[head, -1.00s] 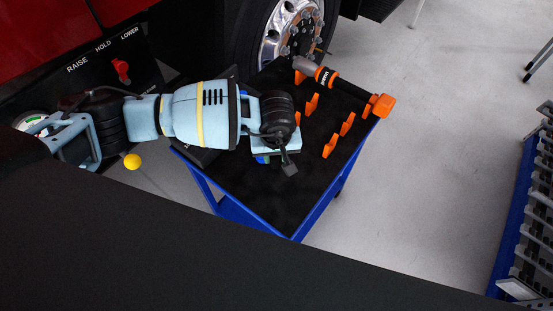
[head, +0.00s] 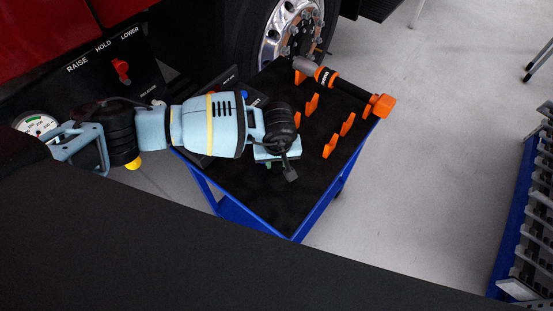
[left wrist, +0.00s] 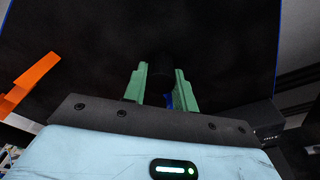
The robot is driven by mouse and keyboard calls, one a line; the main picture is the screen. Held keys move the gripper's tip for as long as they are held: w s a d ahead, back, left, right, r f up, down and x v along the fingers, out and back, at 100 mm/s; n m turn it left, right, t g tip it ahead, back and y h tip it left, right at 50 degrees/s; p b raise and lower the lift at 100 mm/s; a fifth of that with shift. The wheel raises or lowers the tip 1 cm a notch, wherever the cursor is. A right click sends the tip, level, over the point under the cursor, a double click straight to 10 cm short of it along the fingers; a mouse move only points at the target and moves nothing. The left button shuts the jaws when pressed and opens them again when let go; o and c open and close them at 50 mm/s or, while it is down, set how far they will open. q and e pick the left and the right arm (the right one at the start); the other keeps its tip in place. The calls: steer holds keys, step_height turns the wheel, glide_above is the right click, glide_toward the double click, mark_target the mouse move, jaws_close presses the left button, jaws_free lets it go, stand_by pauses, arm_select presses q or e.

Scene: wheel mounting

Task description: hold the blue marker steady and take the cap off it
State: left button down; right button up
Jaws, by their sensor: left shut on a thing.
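My left gripper (head: 277,152) is over the black top of the blue cart in the head view, its arm coming in from the left. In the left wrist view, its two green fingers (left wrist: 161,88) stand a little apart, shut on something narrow. A small blue piece, which looks like part of the blue marker (left wrist: 168,101), shows between them near the right finger. The rest of the marker is hidden or lost in the dark, and I cannot make out its cap. My right gripper is in neither view.
The cart (head: 300,212) has several orange holders (head: 330,146) on top. An orange and black tool (head: 345,86) lies across the far end. A truck wheel (head: 288,32) stands behind. A blue rack (head: 520,215) is at the right; the floor between is clear.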

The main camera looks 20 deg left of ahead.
arm_select(q)
steer(key=c, duration=1.1)
jaws_free()
steer(key=shift+r, duration=0.35)
steer(key=r, duration=0.3)
steer(key=s+r, duration=0.1)
steer(key=r, duration=0.7)
steer(key=shift+s+d+r+p, duration=0.2)
steer(key=shift+s+d+p, duration=0.1)
steer(key=shift+s+d, duration=0.1)
